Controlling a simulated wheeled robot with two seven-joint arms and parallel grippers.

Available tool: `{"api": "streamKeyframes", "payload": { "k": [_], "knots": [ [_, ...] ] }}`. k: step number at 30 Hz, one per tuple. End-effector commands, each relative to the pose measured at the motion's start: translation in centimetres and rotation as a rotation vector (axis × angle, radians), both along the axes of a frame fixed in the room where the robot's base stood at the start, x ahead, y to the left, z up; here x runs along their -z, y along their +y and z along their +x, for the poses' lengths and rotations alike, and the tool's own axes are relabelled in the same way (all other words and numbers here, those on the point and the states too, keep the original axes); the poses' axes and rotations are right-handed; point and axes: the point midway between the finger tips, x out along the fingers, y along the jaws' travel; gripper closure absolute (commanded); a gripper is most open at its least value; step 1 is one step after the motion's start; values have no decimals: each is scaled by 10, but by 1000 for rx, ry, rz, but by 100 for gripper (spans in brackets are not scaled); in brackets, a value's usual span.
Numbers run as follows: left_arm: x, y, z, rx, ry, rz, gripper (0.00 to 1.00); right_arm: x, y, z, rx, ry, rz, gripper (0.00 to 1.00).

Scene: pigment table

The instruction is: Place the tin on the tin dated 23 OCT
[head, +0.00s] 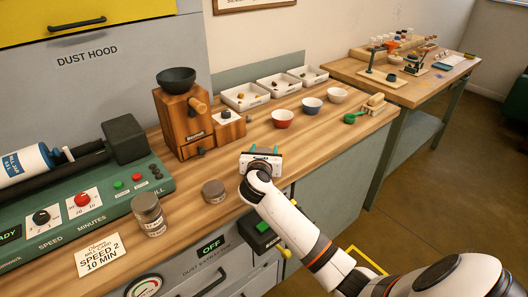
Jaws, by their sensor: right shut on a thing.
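My right gripper (263,150) is over the front part of the wooden bench, below the row of bowls. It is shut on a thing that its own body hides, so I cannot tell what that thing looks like. A small, low tin (213,191) with a brownish lid stands on the bench to the left of the gripper, apart from it. Further left stands a taller grey tin or stack of tins (148,214) with pale labels. The dates on the labels are too small to read. My left gripper is out of view.
A wooden mill (184,122) with a dark bowl on top stands behind the tins. A green machine (85,205) fills the left, with a speed card (103,255) in front. Red (283,119), blue (312,105) and cream (337,95) bowls stand behind the gripper.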

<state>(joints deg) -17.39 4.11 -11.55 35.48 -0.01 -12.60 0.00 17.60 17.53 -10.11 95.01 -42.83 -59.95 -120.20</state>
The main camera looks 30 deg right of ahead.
Motion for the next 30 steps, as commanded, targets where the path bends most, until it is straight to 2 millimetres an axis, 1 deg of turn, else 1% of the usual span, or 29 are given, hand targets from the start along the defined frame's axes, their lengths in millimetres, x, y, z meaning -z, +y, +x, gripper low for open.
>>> {"api": "streamKeyframes", "payload": {
  "k": [7, 8, 9, 12, 19, 22, 26, 30],
  "knots": [
    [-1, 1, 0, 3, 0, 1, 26, 1, 0, 0, 0, 0, -1, 71],
    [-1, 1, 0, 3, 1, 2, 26, 2, 0, 0, 0, 0, -1, 46],
    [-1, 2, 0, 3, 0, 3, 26, 1, 0, 0, 0, 0, -1, 40],
    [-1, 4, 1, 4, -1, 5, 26, 1, 0, 0, 0, -1, -1, 26],
    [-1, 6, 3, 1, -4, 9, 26, 1, 0, 0, 0, -1, -1, 26],
    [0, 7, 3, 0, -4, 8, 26, -2, 0, 0, -1, -2, 1, 26],
    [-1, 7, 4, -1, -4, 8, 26, -5, 11, -12, -2, -1, 0, 26],
    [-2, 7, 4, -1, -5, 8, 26, -10, 31, -34, -3, 0, 1, 26]
  ]
}}
